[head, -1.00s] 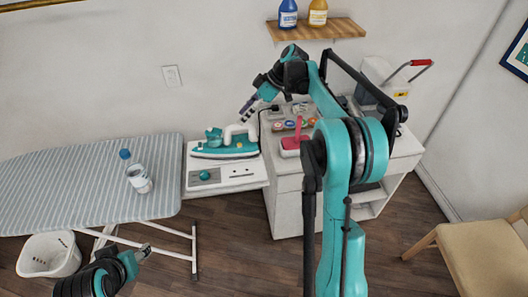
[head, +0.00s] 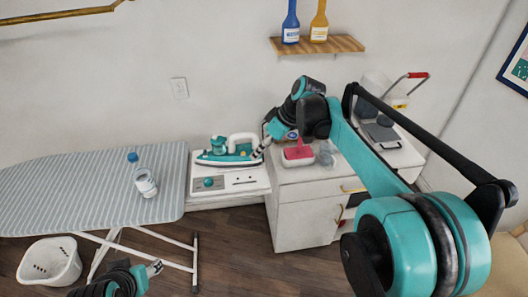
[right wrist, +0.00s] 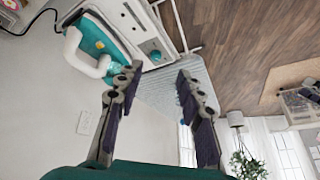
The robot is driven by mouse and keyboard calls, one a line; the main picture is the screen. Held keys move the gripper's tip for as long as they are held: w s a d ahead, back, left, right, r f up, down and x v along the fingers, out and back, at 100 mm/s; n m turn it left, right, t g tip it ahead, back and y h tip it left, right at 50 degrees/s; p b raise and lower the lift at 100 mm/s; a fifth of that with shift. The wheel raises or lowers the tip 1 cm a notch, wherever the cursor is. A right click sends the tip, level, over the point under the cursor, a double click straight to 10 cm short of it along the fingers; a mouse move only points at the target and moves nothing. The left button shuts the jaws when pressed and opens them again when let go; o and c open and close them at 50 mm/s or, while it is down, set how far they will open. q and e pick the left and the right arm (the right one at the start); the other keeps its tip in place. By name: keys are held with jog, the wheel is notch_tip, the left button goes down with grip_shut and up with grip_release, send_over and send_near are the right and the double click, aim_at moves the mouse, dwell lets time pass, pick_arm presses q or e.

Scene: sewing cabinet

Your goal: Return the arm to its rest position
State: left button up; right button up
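My right arm spans the right side of the head view, with its teal elbow large and near. My right gripper (head: 262,150) points down and left, between the teal iron and the pink object on the cabinet. In the right wrist view my right gripper (right wrist: 158,78) has its two dark fingers spread apart with nothing between them. The iron (right wrist: 98,45) lies beyond the left finger there. My left gripper (head: 153,268) is small at the lower left of the head view, above the floor. Its fingers are too small to judge.
A white cabinet (head: 302,215) carries a pink object (head: 298,153). The iron (head: 228,152) stands on a white board (head: 230,186) beside the striped ironing board (head: 85,185), which holds a bottle (head: 145,183). A wall shelf (head: 318,45) with two bottles hangs above. A white basket (head: 48,263) is lower left.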

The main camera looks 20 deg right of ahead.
dwell(0.4)
pick_arm(q)
notch_tip(320, 180, down, 3)
jog(key=b, duration=0.3)
jog(key=shift+f, duration=0.2)
pick_arm(e)
jog(key=s+a+f+m+t+h, duration=0.1)
jog(key=s+f+m, duration=0.3)
jog(key=s, duration=0.7)
jog(key=s+a+f+m+t+h, duration=0.1)
jog(key=s+f+m+t+h, duration=0.1)
jog(key=s+f, duration=0.5)
jog(key=s+m+h, duration=0.1)
jog(key=s+m, duration=0.1)
jog(key=s, duration=0.2)
jog(key=shift+s+f+t+h, duration=0.2)
jog(key=shift+s+t+h, duration=0.1)
jog(key=shift+s, duration=0.1)
jog(key=shift+d, duration=0.1)
